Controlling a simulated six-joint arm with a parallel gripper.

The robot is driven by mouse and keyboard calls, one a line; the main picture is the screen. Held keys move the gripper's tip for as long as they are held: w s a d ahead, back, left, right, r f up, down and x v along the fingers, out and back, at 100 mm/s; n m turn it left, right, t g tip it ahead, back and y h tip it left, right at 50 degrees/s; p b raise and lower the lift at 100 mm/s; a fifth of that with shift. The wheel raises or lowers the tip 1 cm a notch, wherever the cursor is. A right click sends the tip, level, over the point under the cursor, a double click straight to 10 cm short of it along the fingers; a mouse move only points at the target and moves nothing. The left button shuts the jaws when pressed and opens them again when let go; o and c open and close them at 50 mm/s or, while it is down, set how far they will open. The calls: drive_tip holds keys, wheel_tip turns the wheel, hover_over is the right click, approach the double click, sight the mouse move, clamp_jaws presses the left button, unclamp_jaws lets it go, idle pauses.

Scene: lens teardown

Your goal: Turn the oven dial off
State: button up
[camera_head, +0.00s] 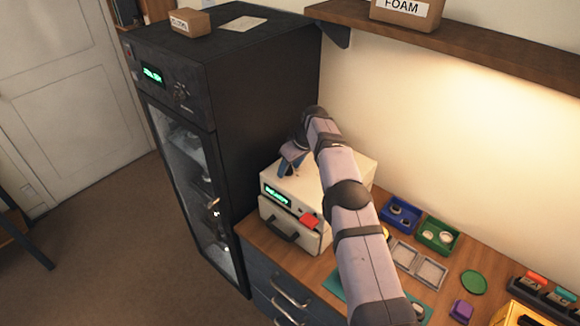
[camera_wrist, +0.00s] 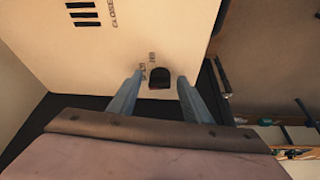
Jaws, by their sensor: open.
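A small cream-white box-shaped unit, which looks like the oven (camera_head: 318,190), stands on the wooden bench with a lit green display and a front drawer handle. My gripper (camera_head: 287,168) is at its top, near the front left, with my arm reaching over it from the right. In the wrist view, a dark dial (camera_wrist: 160,77) sits on a cream face with small lettering beside it, too small to read. The open fingers of my gripper (camera_wrist: 159,75) are on either side of the dial. I cannot tell whether they touch it. The dial is not distinguishable in the head view.
A tall black cabinet (camera_head: 255,90) with a glass door, green display and its own knob (camera_head: 181,92) stands left of the unit. Blue (camera_head: 400,213) and green (camera_head: 438,235) trays lie to the right. A shelf (camera_head: 470,45) runs above.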

drive_tip(key=shift+r, duration=0.1)
drive_tip(key=shift+b+v, duration=0.75)
drive_tip(key=shift+b, duration=0.1)
drive_tip(key=b+v, duration=0.2)
drive_tip(key=v, duration=0.3)
drive_tip(key=shift+s+d+r+b, duration=0.1)
drive_tip(key=shift+r+b, duration=0.2)
